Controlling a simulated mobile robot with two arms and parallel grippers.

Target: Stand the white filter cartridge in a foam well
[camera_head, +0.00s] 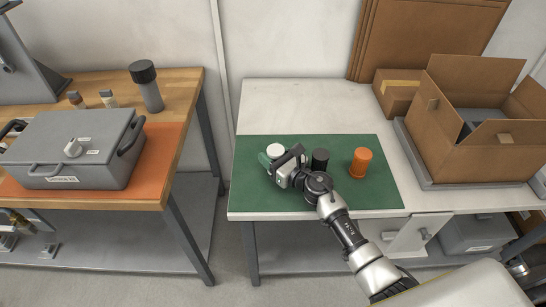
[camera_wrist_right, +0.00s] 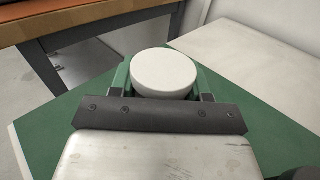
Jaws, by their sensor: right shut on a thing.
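The white filter cartridge (camera_head: 275,149) is upright at the left part of the green mat (camera_head: 345,195), and its round white top also shows in the right wrist view (camera_wrist_right: 164,72). My right gripper (camera_head: 274,162) is shut on it, with a green-padded finger on either side in the right wrist view (camera_wrist_right: 165,88). The gripper hides the cartridge's lower part, so I cannot tell whether it touches the mat. A black cartridge (camera_head: 320,158) and an orange cartridge (camera_head: 361,162) stand to its right on the mat. No foam well shows in either view. My left gripper is not in view.
A closed grey case (camera_head: 75,150) sits on an orange mat (camera_head: 150,185) on the wooden bench at left. A grey bottle with a black cap (camera_head: 148,88) stands behind it. An open cardboard box (camera_head: 465,145) is at right. The table behind the green mat is clear.

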